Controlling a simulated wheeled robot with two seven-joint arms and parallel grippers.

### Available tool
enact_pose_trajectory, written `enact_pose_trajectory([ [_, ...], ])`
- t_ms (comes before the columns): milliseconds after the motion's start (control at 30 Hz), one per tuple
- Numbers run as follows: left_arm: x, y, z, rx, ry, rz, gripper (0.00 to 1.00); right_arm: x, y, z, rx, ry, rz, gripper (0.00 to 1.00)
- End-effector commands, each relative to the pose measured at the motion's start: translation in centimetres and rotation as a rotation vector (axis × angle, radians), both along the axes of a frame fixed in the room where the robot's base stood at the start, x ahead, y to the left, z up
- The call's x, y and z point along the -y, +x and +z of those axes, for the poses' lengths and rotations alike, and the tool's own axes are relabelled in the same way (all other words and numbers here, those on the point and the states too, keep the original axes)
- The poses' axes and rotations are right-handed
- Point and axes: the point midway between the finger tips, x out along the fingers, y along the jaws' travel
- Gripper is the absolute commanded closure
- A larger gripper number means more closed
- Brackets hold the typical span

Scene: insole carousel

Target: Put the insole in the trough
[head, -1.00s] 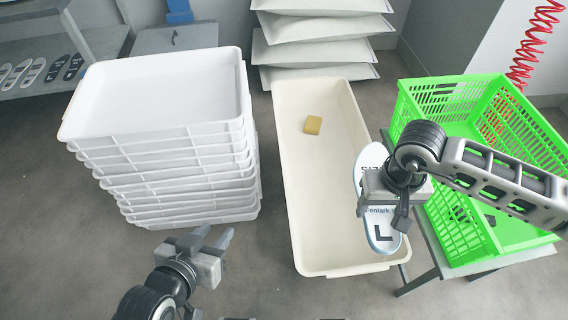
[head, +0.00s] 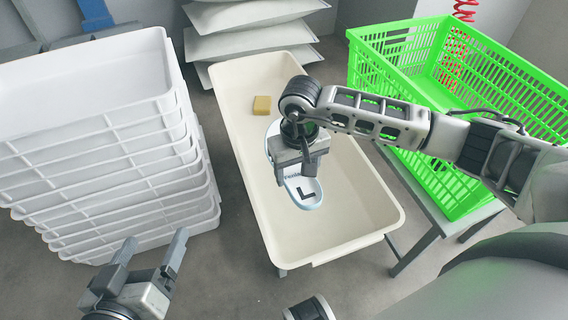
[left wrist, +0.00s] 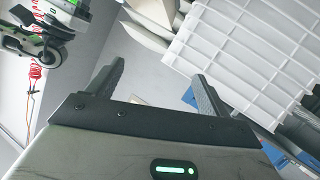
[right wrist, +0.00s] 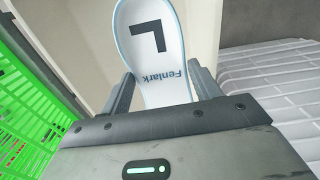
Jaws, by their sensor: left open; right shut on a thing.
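The insole (head: 305,192) is white with a pale blue edge and a black L on it. My right gripper (head: 296,168) is shut on its middle and holds it over the cream trough (head: 345,245). In the right wrist view the insole (right wrist: 152,45) sits between the two fingers, with the word Fenlark showing. The gripper hides the middle of the insole. I cannot tell its exact height above the trough floor. My left gripper (head: 150,262) is open and empty, left of the trough's near end; its spread fingers show in the left wrist view (left wrist: 155,85).
A stack of white trays (head: 120,150) stands at left. A green crate (head: 455,190) stands on a low table at right. White sacks (head: 255,40) are piled behind the trough.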

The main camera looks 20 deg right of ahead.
Motion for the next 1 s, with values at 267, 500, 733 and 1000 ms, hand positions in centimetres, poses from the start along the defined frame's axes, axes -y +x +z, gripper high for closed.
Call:
enact_pose_trajectory([
  [267, 1.5, -0.1, -3.4, 0.063, -0.103, -0.043, 0.2, 0.4, 2.2, -7.1, -0.005, 0.009, -0.012, 0.6],
  [500, 1.9, -0.2, -3.4, 0.081, -0.14, -0.058, 0.2, 0.6, 2.7, -8.5, -0.008, 0.012, -0.017, 0.6],
  [733, 2.2, -0.2, -3.1, 0.095, -0.204, -0.064, 0.2, 0.6, 2.6, -12.3, -0.013, 0.013, -0.018, 0.6],
  [1000, 2.5, -0.2, -2.6, 0.106, -0.27, -0.07, 0.2, 0.6, 2.7, -15.4, -0.01, 0.013, -0.016, 0.6],
])
